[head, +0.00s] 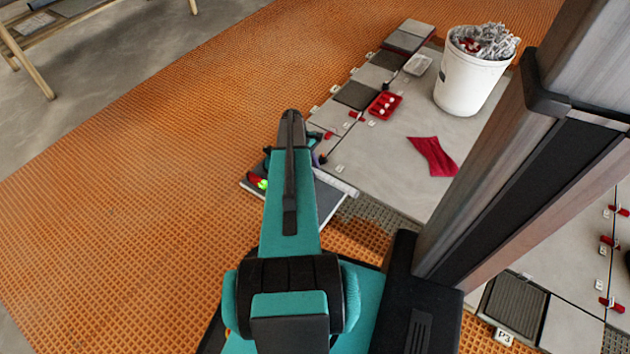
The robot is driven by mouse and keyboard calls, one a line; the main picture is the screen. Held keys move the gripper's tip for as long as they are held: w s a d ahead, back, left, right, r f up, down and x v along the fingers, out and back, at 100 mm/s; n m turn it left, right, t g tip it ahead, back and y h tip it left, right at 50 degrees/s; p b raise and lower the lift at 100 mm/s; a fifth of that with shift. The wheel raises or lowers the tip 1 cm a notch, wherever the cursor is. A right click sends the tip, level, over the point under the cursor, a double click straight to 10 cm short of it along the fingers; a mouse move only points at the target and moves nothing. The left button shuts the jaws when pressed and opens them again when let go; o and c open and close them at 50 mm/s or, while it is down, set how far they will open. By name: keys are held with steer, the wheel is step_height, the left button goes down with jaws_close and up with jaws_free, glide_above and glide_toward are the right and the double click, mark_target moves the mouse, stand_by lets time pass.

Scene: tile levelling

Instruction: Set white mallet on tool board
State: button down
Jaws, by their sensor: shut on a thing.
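A dark grey board (328,205), which looks like the tool board, lies on the orange matting beside the tiled floor. My arm crosses over it and hides its middle. A pale bar (337,183) lies at its right side; I cannot tell whether it is part of the white mallet. A small red and bright green item (258,183) shows at its left side. I cannot make out the mallet for certain. My gripper is hidden behind my own arm, so its fingers and anything in them do not show.
Open orange matting (150,180) spreads left. A wooden trestle (30,60) stands upper left.

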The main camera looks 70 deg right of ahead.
steer(key=shift+s+a, duration=0.1)
stand_by(0.3)
steer(key=shift+s+a, duration=0.2)
steer(key=shift+a, duration=0.15)
steer(key=shift+f+b, duration=1.25)
steer(key=shift+f, duration=0.55)
steer(key=c, duration=1.6)
jaws_free()
steer(key=p+v, duration=0.5)
steer(key=v, duration=0.7)
steer(key=shift+a, duration=0.1)
